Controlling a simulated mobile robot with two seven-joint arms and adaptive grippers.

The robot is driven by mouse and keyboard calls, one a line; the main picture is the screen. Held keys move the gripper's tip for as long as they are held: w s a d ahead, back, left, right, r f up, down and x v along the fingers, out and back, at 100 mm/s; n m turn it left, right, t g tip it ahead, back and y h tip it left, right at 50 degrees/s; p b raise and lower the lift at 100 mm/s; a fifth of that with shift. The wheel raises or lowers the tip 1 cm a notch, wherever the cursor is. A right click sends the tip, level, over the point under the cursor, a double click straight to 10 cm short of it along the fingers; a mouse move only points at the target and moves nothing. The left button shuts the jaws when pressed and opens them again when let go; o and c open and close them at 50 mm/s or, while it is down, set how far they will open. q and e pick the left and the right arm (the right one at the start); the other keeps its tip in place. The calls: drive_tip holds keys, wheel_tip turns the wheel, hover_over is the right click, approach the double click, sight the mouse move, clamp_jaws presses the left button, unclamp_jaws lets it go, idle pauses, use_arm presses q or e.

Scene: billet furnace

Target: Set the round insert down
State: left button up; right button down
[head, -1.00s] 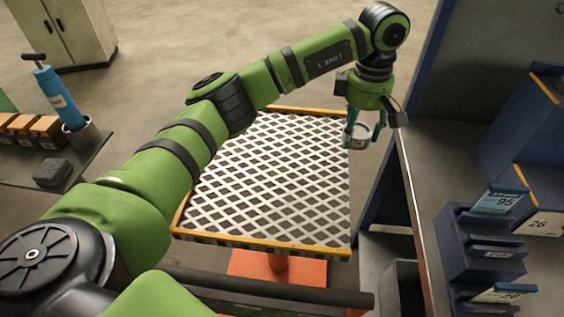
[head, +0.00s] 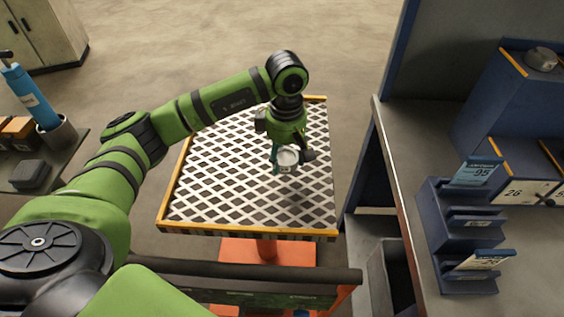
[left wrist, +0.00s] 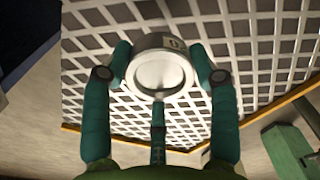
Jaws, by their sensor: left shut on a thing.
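The round insert (head: 288,158) is a pale grey, short cylinder with a dished top. My left gripper (head: 286,152) is shut on it, with teal fingers around its side. In the left wrist view the insert (left wrist: 160,68) sits between the fingers, and a dark mark shows on its rim. The gripper points down over the white lattice-topped table (head: 215,190) with orange edging. The insert appears to be above the lattice; the gap beneath it is hard to judge. My right gripper is not in view.
A grey workbench (head: 410,150) stands at the right with a blue stepped card rack (head: 455,245). A blue numbered cabinet (head: 510,100) bears another round grey piece (head: 541,59). At the left, a side table holds a blue pump (head: 32,97). Much of the lattice is clear.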

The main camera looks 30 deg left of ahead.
sight(283, 178)
use_arm(q)
drive_tip(key=shift+s+a+f, duration=0.25)
drive_tip(key=shift+f, duration=0.05)
wheel_tip(283, 178, down, 3)
drive_tip(key=shift+f+p, duration=0.1)
drive_tip(key=shift+p, duration=0.75)
drive_tip(key=shift+f, duration=0.2)
drive_tip(key=shift+f, duration=0.1)
drive_tip(key=shift+f, duration=0.1)
drive_tip(key=o, duration=1.7)
